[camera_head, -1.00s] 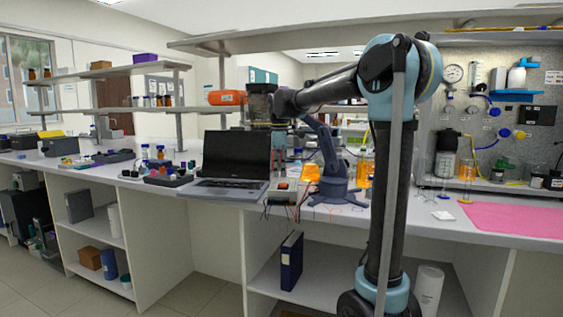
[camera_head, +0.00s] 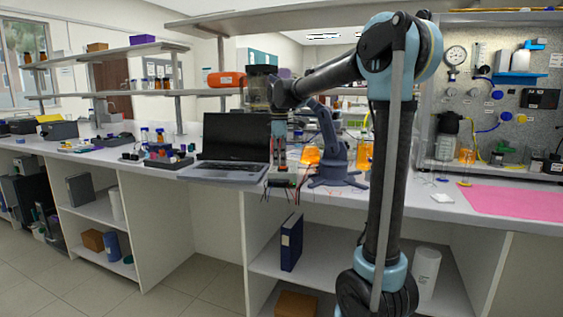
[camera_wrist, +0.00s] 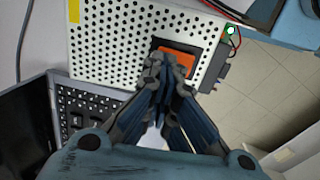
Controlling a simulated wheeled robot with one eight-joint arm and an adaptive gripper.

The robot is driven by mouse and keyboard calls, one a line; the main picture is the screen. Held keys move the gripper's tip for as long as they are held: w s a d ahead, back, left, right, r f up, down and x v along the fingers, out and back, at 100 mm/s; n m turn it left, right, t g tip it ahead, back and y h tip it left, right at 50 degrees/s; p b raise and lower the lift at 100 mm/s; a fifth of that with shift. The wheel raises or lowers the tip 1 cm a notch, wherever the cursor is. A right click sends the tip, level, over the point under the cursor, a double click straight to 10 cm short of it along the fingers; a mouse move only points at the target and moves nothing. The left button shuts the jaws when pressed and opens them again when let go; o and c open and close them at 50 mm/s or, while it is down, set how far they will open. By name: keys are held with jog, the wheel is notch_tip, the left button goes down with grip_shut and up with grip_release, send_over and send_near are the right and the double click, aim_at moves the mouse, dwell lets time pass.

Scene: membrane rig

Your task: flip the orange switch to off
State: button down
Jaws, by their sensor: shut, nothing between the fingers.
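The orange switch (camera_wrist: 178,62) sits in a dark frame on a white perforated box (camera_wrist: 110,48) in the wrist view. My gripper (camera_wrist: 160,70) is shut and empty, with its fingertips over the near left part of the switch, hiding some of it. I cannot tell whether the fingertips touch it, nor which way the switch is set. In the head view my gripper (camera_head: 278,158) points down at the box (camera_head: 283,178) on the bench, to the right of the laptop; the switch is too small and covered to make out there.
A laptop (camera_head: 232,150) stands open just left of the box. A small blue-grey robot arm (camera_head: 332,155) stands to its right. Wires hang from the box over the bench edge. A pink mat (camera_head: 510,201) lies farther right.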

jog(key=shift+s, duration=0.2)
jog(key=shift+s+r, duration=0.25)
jog(key=shift+s, duration=0.3)
notch_tip(320, 180, up, 14)
jog(key=w, duration=0.2)
dwell(0.4)
jog(key=shift+f, duration=0.15)
